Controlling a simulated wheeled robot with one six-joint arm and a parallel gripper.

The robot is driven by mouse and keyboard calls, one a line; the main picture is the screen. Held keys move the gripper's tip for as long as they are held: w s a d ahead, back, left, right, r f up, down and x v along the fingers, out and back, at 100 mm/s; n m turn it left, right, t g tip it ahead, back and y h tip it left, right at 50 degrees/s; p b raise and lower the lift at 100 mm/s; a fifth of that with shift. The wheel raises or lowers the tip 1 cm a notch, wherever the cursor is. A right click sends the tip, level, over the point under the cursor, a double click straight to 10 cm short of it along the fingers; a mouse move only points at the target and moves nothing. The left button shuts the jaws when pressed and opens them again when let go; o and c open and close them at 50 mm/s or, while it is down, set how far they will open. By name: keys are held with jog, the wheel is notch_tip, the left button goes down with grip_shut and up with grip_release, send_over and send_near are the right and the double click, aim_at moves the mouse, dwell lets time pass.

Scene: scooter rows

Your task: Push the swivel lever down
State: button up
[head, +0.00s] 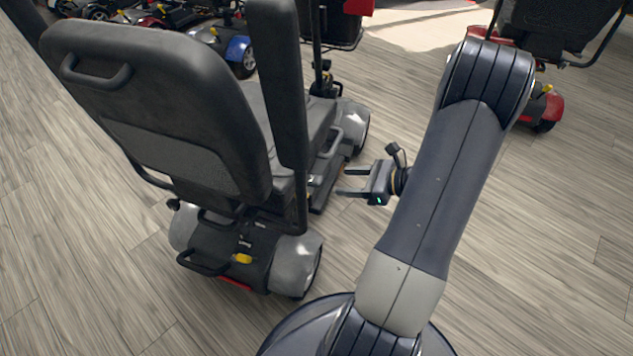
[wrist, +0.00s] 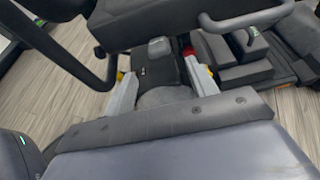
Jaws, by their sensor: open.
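The nearest grey scooter has a black seat (head: 160,95), seen from behind. A grey bent bar (head: 333,143) sticks out at the right side of its seat; a grey bar also crosses the top of the wrist view (wrist: 245,20). I cannot tell whether this bar is the swivel lever; no other lever shows clearly. My gripper (head: 343,181) is open and empty, to the right of the seat, its fingers pointing left toward the scooter. In the wrist view my two fingers (wrist: 157,78) reach up toward the scooter's side, apart from each other.
The black armrest (head: 277,85) stands upright between the seat back and my gripper. The scooter's rear body (head: 230,255) has grey fenders and a yellow part. Other scooters (head: 160,20) stand behind, one red (head: 545,108) at right. The wood floor (head: 580,210) at right is clear.

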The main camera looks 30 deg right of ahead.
aim_at(322, 181)
jog(key=b+x, duration=0.2)
jog(key=x, duration=0.7)
jog(key=shift+w+a+b, duration=0.1)
jog(key=shift+a+b, duration=0.1)
jog(key=shift+b, duration=0.1)
grip_shut()
